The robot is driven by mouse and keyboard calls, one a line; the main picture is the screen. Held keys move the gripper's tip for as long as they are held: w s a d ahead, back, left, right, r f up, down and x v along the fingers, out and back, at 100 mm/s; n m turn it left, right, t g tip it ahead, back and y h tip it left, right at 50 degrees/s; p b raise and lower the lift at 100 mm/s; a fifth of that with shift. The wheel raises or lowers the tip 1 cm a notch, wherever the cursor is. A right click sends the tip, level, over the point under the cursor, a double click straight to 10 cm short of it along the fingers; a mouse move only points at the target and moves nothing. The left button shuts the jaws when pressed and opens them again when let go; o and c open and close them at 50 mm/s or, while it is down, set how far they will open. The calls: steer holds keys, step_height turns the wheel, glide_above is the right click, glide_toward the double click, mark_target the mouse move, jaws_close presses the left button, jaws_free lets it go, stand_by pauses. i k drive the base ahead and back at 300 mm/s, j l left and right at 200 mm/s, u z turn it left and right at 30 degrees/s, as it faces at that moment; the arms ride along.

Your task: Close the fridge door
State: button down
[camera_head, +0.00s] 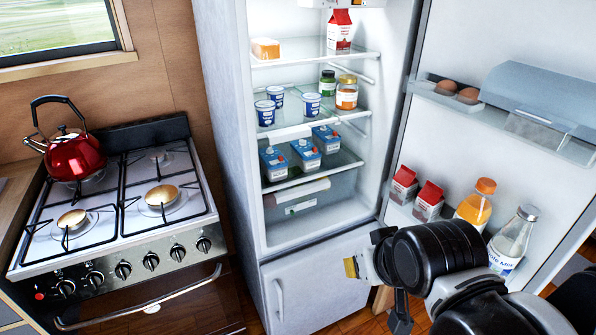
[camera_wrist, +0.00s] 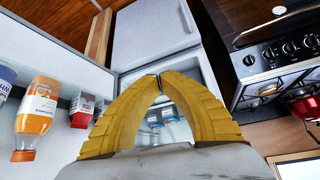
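The white fridge (camera_head: 228,150) stands in the middle of the head view with its upper compartment exposed. Its door (camera_head: 455,45) is wide open to the right, with its inner face and shelves showing. In the wrist view, which is turned around, the door (camera_wrist: 55,45) is on the left. My gripper (camera_head: 351,267) is in front of the lower part of the fridge, left of the open door. In the wrist view its yellow fingers (camera_wrist: 160,77) meet at the tips with nothing between them. My arm hides the door's lower part; no contact with the door shows.
Door shelves hold eggs (camera_head: 457,91), red cartons (camera_head: 416,194), an orange bottle (camera_head: 474,205) and a milk bottle (camera_head: 512,243). The lower fridge door (camera_head: 318,285) is shut. A stove (camera_head: 115,220) with a red kettle (camera_head: 74,156) stands left.

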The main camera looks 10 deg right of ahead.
mark_target(459, 42)
steer(key=k+l+z, duration=0.15)
steer(key=z, duration=0.3)
steer(key=k+l+z, duration=0.25)
steer(key=z, duration=0.15)
steer(key=k+l+z, duration=0.2)
steer(key=z, duration=0.25)
steer(key=i, duration=0.55)
